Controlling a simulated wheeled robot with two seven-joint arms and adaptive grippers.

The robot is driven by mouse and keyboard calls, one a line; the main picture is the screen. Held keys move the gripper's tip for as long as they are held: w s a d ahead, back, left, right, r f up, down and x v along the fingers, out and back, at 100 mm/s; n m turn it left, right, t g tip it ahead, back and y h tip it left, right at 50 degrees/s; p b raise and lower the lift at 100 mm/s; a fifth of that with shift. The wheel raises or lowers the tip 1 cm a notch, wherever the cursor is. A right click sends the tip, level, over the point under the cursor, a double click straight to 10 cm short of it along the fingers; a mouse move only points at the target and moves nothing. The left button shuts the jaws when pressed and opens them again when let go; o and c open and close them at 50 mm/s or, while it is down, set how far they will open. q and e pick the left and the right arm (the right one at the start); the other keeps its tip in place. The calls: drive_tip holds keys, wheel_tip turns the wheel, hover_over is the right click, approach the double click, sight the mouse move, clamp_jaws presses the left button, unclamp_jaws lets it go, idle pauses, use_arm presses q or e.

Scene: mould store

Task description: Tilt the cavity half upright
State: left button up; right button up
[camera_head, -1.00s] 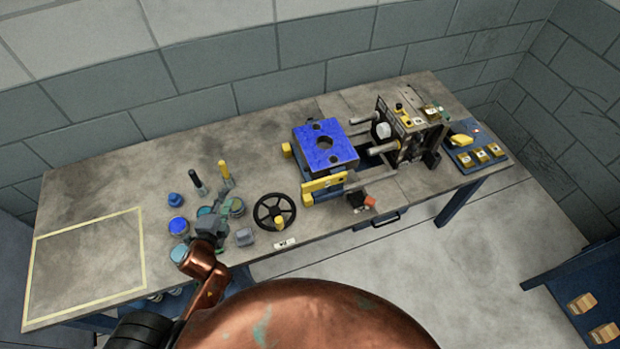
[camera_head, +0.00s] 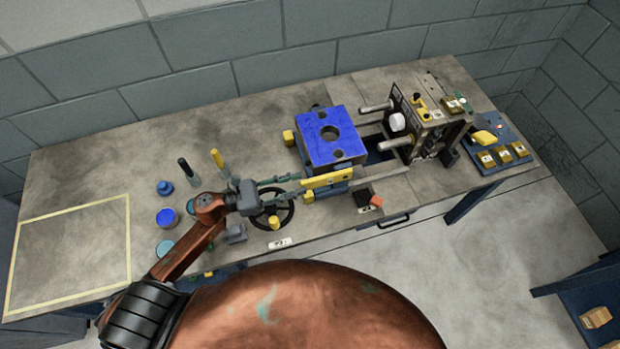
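The cavity half, a block with a bright blue top face and a round central hole (camera_head: 318,153), lies flat with that face up on a fixture in the middle of the bench. My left gripper (camera_head: 298,184) reaches in from the left over the black handwheel (camera_head: 290,213). Its two greenish fingers look apart and point at the left end of the yellow bar. I cannot tell whether they touch it. My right gripper is not in view.
The other mould half (camera_head: 432,122), with guide pins, stands upright on the right. Beyond it is a blue tray (camera_head: 505,140) with yellow pieces. Several pots and tools, including a blue-topped jar (camera_head: 167,217), stand left. A taped square (camera_head: 70,250) is empty.

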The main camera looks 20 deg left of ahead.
sight(309, 180)
use_arm(q)
drive_tip(key=shift+x, duration=2.25)
clamp_jaws()
